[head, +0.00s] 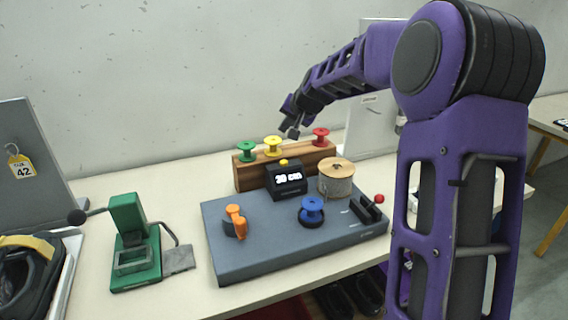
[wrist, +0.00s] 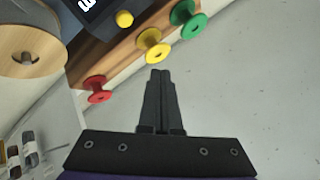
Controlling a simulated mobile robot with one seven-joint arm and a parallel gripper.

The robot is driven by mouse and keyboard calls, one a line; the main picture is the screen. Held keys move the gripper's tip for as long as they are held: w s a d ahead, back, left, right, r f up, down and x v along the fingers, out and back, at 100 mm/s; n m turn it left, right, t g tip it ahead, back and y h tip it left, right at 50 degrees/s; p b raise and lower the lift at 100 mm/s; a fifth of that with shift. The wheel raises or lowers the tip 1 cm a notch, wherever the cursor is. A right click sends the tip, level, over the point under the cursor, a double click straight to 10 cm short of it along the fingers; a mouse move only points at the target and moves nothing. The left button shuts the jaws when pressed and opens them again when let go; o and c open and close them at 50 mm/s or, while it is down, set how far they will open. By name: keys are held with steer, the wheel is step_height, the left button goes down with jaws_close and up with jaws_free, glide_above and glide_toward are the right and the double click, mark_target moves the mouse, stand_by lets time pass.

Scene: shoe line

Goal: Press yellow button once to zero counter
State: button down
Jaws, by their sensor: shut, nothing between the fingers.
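The yellow button (head: 284,162) sits on top of a dark counter box (head: 287,183) whose white display seems to read 20 cm or 30 cm. The button also shows in the wrist view (wrist: 124,19), near the top, ahead and to the left of my fingertips. My gripper (head: 289,132) is shut and empty. In the head view it appears above the button, near the yellow spool. In the wrist view its fingertips (wrist: 161,72) point toward the yellow spool (wrist: 153,44). The gripper and button are apart.
Green (head: 247,149), yellow and red (head: 320,136) spools stand on a wooden rack (head: 248,178) behind the counter. A cord spool (head: 336,177) is right of it. A blue spool (head: 312,210) and orange clamp (head: 236,222) sit on the grey base (head: 270,258). A green device (head: 135,245) stands left.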

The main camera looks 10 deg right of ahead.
mark_target(285, 165)
step_height(285, 165, down, 8)
steer(key=b, duration=0.5)
stand_by(1.8)
steer(key=shift+f+b, duration=0.4)
steer(key=shift+b, duration=0.25)
steer(key=shift+f+b, duration=0.45)
steer(key=shift+f, duration=0.05)
steer(key=shift+r, duration=0.1)
stand_by(0.5)
steer(key=shift+r+p, duration=0.55)
steer(key=shift+r, duration=0.25)
steer(key=shift+r+p, duration=1.7)
steer(key=shift+r, duration=0.85)
